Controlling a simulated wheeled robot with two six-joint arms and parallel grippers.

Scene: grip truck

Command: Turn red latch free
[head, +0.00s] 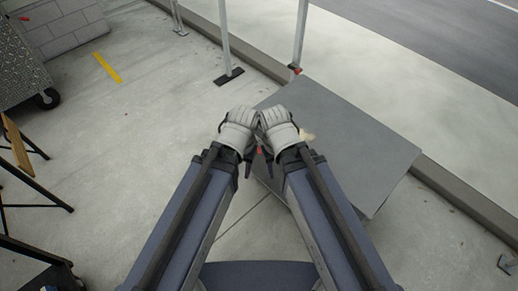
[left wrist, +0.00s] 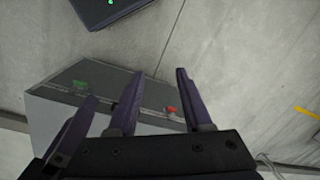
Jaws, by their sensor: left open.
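A small red piece, likely the red latch (left wrist: 171,110), shows in the left wrist view on the dark face of a grey box (left wrist: 48,117), just beyond my fingers. A red spot (head: 259,150) shows between my two hands in the head view; I cannot tell if it is the same piece. My left gripper (head: 236,138) is open and empty, its dark fingers apart. In the left wrist view my left gripper (left wrist: 156,82) has its fingers short of the red piece, not touching it. My right gripper (head: 290,145) is close beside the left, its dark fingers apart.
A flat grey panel (head: 350,140) lies ahead and right. Metal posts (head: 224,35) stand behind, one with a red part (head: 294,68) at its foot. A wheeled metal cart (head: 22,65) and wooden step (head: 17,145) are at left. The concrete floor between is clear.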

